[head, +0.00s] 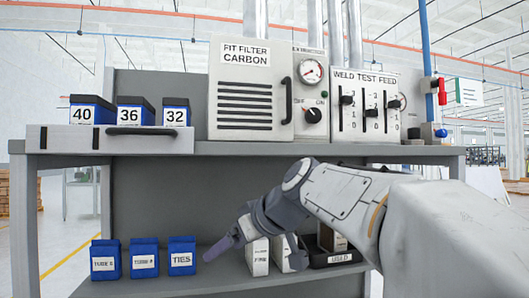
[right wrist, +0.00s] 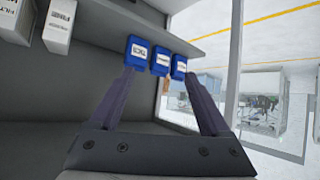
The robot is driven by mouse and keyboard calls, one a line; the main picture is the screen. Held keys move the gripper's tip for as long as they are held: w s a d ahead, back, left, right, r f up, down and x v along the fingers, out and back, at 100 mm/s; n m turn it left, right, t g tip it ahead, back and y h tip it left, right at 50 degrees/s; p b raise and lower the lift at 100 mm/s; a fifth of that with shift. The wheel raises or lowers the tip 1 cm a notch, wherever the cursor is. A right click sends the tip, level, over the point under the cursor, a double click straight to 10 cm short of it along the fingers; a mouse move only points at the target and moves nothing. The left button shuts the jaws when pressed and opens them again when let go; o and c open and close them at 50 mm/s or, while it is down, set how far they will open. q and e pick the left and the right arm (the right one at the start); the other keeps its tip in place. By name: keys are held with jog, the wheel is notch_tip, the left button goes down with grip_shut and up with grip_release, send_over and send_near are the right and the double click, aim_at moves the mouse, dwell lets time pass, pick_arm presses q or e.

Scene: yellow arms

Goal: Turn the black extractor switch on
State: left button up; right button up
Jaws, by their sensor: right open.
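The black extractor switch (head: 313,115) is a round knob on a light panel under a round gauge, on the upper shelf. OFF is marked at its upper left and ON at its upper right. Its pointer is too small to read surely. My right gripper (head: 252,258) is open and empty, low in front of the lower shelf, well below the switch and apart from it. In the right wrist view its two fingers (right wrist: 160,75) are spread, with blue boxes beyond them. The switch does not show there. My left gripper is not in view.
The carbon filter box (head: 252,130) stands left of the switch, its black handle close by. The weld test feed panel (head: 366,108) with sliders stands right. Blue bins (head: 181,258) and white boxes (head: 257,257) sit on the lower shelf. The upper shelf edge (head: 300,148) overhangs my gripper.

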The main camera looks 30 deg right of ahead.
jog(key=s+d+r+t+h, duration=0.1)
jog(key=d+r+t+h, duration=0.25)
jog(key=d+r, duration=0.95)
jog(key=n+t+h+p, duration=0.1)
jog(key=n+t+h, duration=0.1)
jog(key=t+h, duration=0.2)
send_near(315, 115)
jog(key=p+x, duration=0.5)
jog(key=x, duration=0.3)
jog(key=shift+a+r, duration=0.1)
jog(key=shift+r, duration=0.05)
jog(key=shift+w, duration=0.5)
grip_shut()
